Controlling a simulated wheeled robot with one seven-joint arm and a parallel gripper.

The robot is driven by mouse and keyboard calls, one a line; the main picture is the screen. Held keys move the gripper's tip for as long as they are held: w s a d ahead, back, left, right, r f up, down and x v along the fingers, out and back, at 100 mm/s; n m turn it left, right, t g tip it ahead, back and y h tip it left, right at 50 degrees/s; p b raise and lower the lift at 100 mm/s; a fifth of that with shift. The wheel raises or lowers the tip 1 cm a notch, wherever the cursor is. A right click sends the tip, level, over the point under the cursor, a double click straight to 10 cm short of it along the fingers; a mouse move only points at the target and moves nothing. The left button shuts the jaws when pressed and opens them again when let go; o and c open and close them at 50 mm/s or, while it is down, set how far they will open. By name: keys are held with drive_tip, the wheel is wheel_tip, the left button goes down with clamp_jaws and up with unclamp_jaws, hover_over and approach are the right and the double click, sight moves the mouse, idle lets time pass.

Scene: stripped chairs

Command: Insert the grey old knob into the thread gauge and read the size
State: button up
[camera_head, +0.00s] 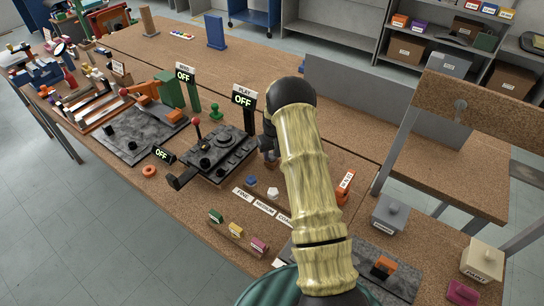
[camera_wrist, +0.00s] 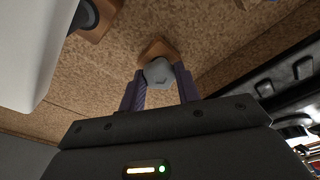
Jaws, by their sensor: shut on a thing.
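In the wrist view my gripper (camera_wrist: 160,88) has its two purple fingers closed on a small grey faceted piece (camera_wrist: 160,72), which looks like the grey old knob. A brown angular piece (camera_wrist: 155,50) shows directly behind it; I cannot tell whether the two are joined. In the head view my gripper (camera_head: 268,145) is just right of a dark plate with holes and a red-tipped lever (camera_head: 222,147), mostly hidden by my arm. I cannot tell for certain which fixture is the thread gauge.
The PLAY sign (camera_head: 243,98) reads OFF behind the plate. FINE and MEDIUM labels (camera_head: 255,204) lie on the bench, near blue and white pieces. Several coloured pieces stand in front at left. A wooden chair back (camera_head: 470,110) rises at right. Bare bench lies behind.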

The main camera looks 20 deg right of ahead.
wheel_tip(320, 180, up, 9)
drive_tip(key=b, duration=0.2)
drive_tip(key=shift+r+b, duration=0.2)
drive_tip(key=shift+b, duration=0.1)
